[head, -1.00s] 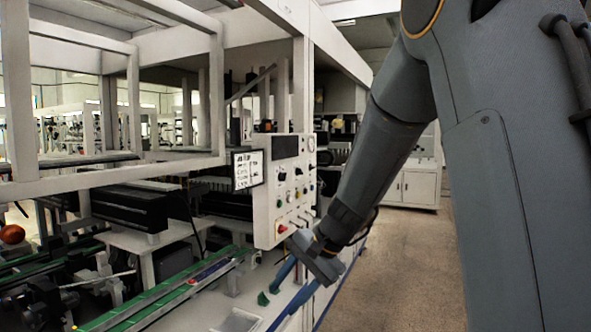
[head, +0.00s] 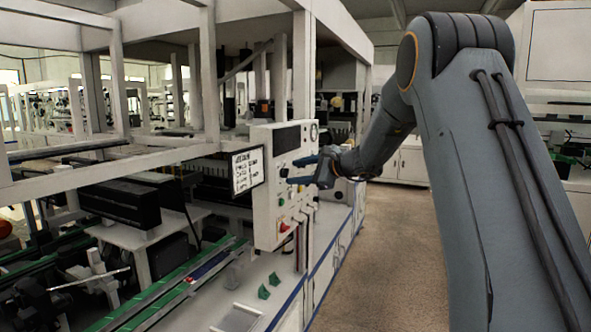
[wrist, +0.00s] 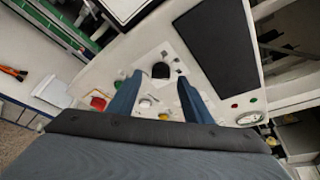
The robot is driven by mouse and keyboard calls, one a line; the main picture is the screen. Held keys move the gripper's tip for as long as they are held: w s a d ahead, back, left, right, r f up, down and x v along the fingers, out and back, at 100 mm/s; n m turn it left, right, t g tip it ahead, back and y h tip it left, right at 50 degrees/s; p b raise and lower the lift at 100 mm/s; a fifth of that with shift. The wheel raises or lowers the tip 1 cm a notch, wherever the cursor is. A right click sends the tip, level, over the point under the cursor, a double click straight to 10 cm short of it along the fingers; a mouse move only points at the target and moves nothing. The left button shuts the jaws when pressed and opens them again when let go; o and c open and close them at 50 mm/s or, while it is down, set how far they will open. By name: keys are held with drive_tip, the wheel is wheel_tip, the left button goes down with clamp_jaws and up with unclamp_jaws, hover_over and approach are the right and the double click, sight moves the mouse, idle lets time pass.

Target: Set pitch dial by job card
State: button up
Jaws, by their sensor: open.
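The white control panel (head: 268,225) hangs on the machine's front corner. The job card (head: 247,170), a white sheet in a black frame, is at its left; its handwritten lines are too small to read. A black dial (wrist: 161,70) on a pale plate shows in the wrist view; no readable label or setting shows. My gripper (head: 296,171) is at the panel's face. In the wrist view my gripper (wrist: 160,80) is open, its blue fingers either side of the dial in the picture. I cannot tell whether they touch it.
The panel also carries a dark screen (wrist: 218,45), a red knob (wrist: 98,102), a white knob (wrist: 145,102), a yellow button (wrist: 163,117) and a gauge (wrist: 249,118). Green rails (head: 180,290) run lower left. The floor (head: 390,240) at right is clear.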

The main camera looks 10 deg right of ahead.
sight(285, 173)
drive_tip(key=shift+p+x, duration=0.4)
drive_tip(key=shift+x, duration=0.85)
drive_tip(key=shift+d, duration=0.1)
drive_tip(key=shift+c, duration=0.4)
drive_tip(key=c, duration=1)
drive_tip(key=shift+d, duration=0.15)
drive_tip(key=shift+f+b, duration=0.1)
drive_tip(key=shift+b, duration=0.2)
